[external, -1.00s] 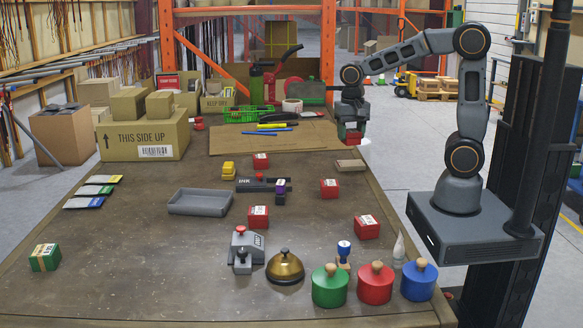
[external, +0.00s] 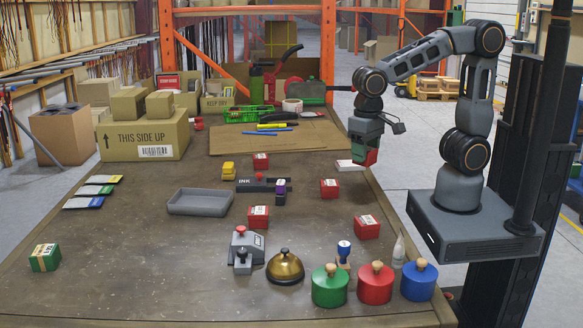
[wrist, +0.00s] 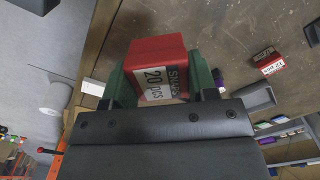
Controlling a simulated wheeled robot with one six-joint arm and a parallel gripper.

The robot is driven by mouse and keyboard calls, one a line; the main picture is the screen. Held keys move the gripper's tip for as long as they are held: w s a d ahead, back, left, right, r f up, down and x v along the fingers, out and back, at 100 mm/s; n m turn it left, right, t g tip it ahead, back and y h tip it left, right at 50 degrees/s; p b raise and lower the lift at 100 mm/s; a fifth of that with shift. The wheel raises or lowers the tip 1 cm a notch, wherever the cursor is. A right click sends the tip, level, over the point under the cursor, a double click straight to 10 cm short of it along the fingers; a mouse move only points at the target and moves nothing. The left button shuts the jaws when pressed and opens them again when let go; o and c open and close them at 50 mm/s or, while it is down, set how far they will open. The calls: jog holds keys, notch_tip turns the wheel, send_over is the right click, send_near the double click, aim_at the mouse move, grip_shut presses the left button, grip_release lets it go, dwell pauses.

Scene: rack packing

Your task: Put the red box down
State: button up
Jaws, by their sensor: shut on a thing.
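My gripper (external: 364,152) is shut on a red box (external: 371,157) and holds it near the table's right edge, above and beside a small pale flat block (external: 350,165). In the wrist view the red box (wrist: 156,52) sits between the two green fingers (wrist: 160,85), its white label reading "20 pcs". Whether its underside touches anything cannot be told. Other red boxes stand apart on the table: one at the back (external: 261,160), one at the right (external: 329,188), one nearer the front right (external: 367,227) and one in the middle (external: 258,217).
A grey tray (external: 200,202), a dark ink pad (external: 262,185) and a yellow block (external: 229,170) lie mid-table. The front left is mostly clear.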

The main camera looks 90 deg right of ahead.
jog(key=w+a+f, duration=0.2)
jog(key=w+f, duration=0.2)
jog(key=w, duration=0.4)
send_over(313, 216)
notch_tip(313, 216, down, 6)
jog(key=shift+s+r, duration=0.15)
jog(key=shift+f, duration=0.2)
jog(key=shift+w+f, duration=0.15)
jog(key=shift+f, duration=0.65)
jog(key=shift+w+f, duration=0.1)
jog(key=shift+f, duration=0.65)
jog(key=shift+f, duration=0.1)
jog(key=shift+f, duration=0.15)
jog(key=o, duration=1)
jog(key=shift+c, duration=0.2)
